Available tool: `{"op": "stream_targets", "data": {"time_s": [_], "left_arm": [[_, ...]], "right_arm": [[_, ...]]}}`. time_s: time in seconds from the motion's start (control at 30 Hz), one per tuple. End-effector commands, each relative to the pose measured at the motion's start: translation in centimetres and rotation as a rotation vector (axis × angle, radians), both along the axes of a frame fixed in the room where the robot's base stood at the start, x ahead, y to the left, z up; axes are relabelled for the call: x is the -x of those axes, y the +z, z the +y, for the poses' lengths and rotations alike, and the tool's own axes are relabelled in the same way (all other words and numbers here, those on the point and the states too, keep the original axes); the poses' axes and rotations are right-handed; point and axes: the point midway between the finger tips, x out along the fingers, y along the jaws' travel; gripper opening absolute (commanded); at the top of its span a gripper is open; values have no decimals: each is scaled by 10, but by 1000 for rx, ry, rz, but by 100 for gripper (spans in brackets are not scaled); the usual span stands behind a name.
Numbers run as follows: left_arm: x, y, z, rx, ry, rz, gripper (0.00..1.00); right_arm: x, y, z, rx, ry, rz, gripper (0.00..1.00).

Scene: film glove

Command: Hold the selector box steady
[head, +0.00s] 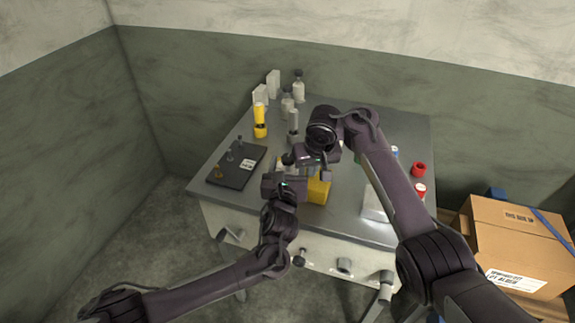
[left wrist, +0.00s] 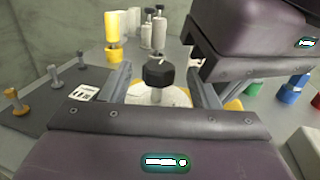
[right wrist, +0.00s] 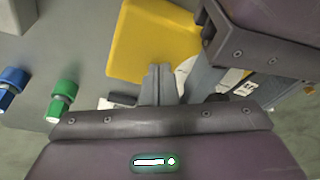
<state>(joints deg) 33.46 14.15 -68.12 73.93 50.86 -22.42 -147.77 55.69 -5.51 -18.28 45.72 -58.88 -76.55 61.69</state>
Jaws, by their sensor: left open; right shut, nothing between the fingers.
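The selector box (head: 318,191) is a yellow box on the grey table. In the left wrist view its white round dial (left wrist: 172,97) and black knob (left wrist: 158,73) show between my left fingers. My left gripper (left wrist: 163,86) is open, with one finger on each side of the dial; contact with the box cannot be told. My right gripper (right wrist: 158,72) is shut and empty, its fingertips close beside the yellow box (right wrist: 150,42). In the head view both grippers crowd over the box and hide part of it.
A dark board (head: 236,166) with small pegs lies at left. A yellow cylinder (head: 260,122) and several pale bottles stand behind. A red cup (head: 418,169) and small coloured caps lie at right. A cardboard box (head: 515,240) stands beside the table.

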Motion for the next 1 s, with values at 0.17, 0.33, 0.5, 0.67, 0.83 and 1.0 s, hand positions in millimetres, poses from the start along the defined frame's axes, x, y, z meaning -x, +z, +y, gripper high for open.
{"op": "stream_targets", "data": {"time_s": [0.17,0.33,0.5,0.67,0.83,1.0], "left_arm": [[3,-2,1,-1,1,1,55],[25,-3,1,1,-1,3,55],[63,-2,1,2,-2,3,55],[95,-1,2,2,-1,0,55],[116,-1,2,1,-1,0,55],[123,0,3,0,0,-3,55]], "right_arm": [[4,-9,-2,7,0,16,0],[4,-9,-2,7,0,16,0],[4,-9,-2,7,0,16,0],[4,-9,-2,7,0,16,0],[4,-9,-2,7,0,16,0],[4,-9,-2,7,0,16,0]]}}
